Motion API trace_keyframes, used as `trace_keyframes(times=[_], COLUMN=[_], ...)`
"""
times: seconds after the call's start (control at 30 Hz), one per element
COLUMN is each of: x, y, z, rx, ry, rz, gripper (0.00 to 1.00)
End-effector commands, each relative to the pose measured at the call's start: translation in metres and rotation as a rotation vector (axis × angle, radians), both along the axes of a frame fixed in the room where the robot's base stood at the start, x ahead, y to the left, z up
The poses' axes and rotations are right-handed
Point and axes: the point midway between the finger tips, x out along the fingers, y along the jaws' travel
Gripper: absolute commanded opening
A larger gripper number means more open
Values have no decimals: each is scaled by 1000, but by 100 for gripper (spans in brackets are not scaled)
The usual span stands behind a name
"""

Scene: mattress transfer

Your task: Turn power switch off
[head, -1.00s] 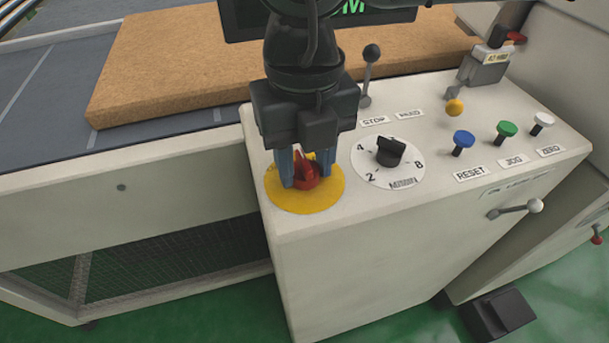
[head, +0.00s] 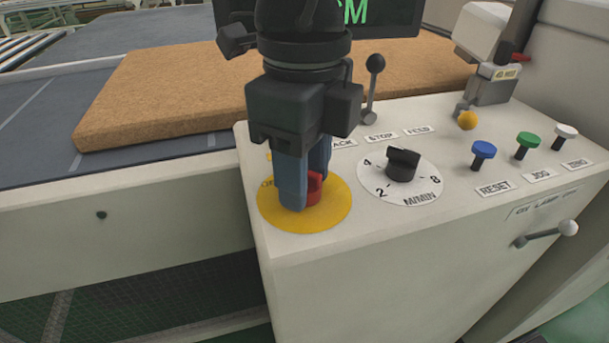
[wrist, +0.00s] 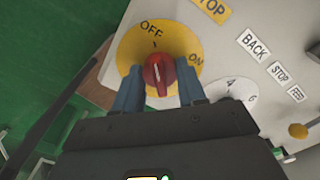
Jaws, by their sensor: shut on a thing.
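The power switch is a red rotary knob (head: 315,188) on a round yellow plate (head: 330,212) at the control box's left corner. In the wrist view the red knob (wrist: 158,70) stands between the OFF and ON labels, its narrow end pointing roughly at the OFF mark (wrist: 152,31). My gripper (head: 305,185) points down over the plate, shut on the knob with one blue finger on each side. In the head view the near finger hides much of the knob. The wrist view shows both fingers of my gripper (wrist: 159,82) beside it.
A black speed dial (head: 402,166) sits just right of the plate. A lever (head: 372,88) stands behind it. A brown mattress slab (head: 150,100) lies on the conveyor behind.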

Motion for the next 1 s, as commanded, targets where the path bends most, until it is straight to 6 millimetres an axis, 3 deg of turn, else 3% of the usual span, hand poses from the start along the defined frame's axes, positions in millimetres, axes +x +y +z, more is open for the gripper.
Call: trace_keyframes(times=[0.57, 0.6, 0.83, 1.0], x=[1, 1, 1, 0], y=[1, 1, 1, 0], z=[1, 2, 1, 0], rx=[4, 4, 2, 2], ry=[-3, -3, -2, -1], rz=[33, 33, 32, 32], gripper=[10, 42, 64, 66])
